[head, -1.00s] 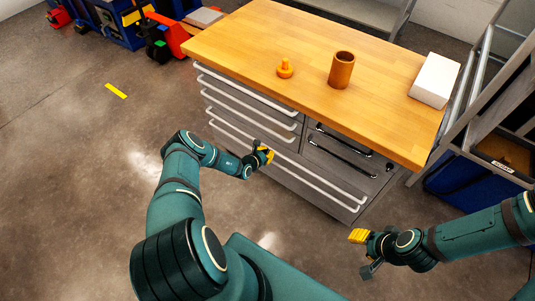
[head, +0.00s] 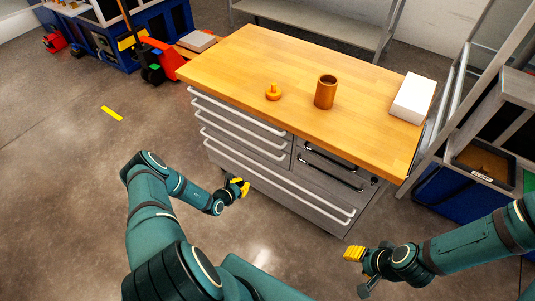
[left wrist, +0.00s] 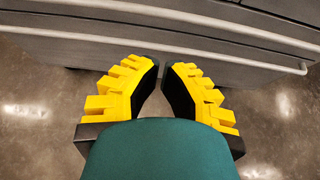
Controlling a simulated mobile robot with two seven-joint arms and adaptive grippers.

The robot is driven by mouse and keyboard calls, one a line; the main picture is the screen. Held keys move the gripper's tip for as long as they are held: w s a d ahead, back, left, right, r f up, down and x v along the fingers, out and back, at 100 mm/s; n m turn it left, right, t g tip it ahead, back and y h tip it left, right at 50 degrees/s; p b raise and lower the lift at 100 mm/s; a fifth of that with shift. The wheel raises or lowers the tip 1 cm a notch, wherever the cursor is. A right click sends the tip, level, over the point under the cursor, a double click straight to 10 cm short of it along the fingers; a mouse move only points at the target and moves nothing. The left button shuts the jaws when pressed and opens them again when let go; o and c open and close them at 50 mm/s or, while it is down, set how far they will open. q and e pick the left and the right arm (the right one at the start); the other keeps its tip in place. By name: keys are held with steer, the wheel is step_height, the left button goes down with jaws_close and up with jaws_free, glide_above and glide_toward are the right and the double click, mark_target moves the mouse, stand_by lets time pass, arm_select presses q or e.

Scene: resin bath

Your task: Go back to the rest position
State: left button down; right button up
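My left gripper (head: 239,187) hangs low in front of the drawer cabinet (head: 310,193), over the floor side. The left wrist view shows its two yellow, black-padded fingers (left wrist: 162,68) with a narrow gap between their tips and nothing between them. The drawers lie beyond the tips. My right gripper (head: 360,270) is at the lower right, its yellow finger and dark finger spread apart and empty. An orange knobbed piece (head: 273,93) stands on the wooden top (head: 220,70). An upright brown cup (head: 326,93) stands to its right, apart from it.
A white box (head: 413,97) lies at the right end of the wooden top. A metal rack with a blue bin (head: 465,200) stands at the right. A red pallet truck (head: 160,60) is at the far left. The floor (head: 65,190) left of the cabinet is clear.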

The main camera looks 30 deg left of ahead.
arm_select(q)
steer(key=s+d+r+m+g+h, duration=0.25)
steer(key=d+m, duration=0.25)
steer(key=d, duration=0.3)
steer(key=s+d+r+m+g+h, duration=0.25)
steer(key=d+m+g, duration=0.2)
steer(key=d, duration=0.25)
steer(key=s+d+r+m+g+h, duration=0.25)
steer(key=d+r+m, duration=0.2)
steer(key=d, duration=0.35)
steer(key=s+d+r+m+y, duration=0.2)
steer(key=s+d+r+m, duration=0.1)
steer(key=r+m, duration=0.4)
steer(key=s+d+r+m+g+y, duration=0.1)
steer(key=s+r+m, duration=0.4)
steer(key=m, duration=0.7)
steer(key=d+r+y, duration=0.1)
steer(key=d+r, duration=0.1)
steer(key=shift+s+d, duration=0.35)
steer(key=shift+s, duration=0.05)
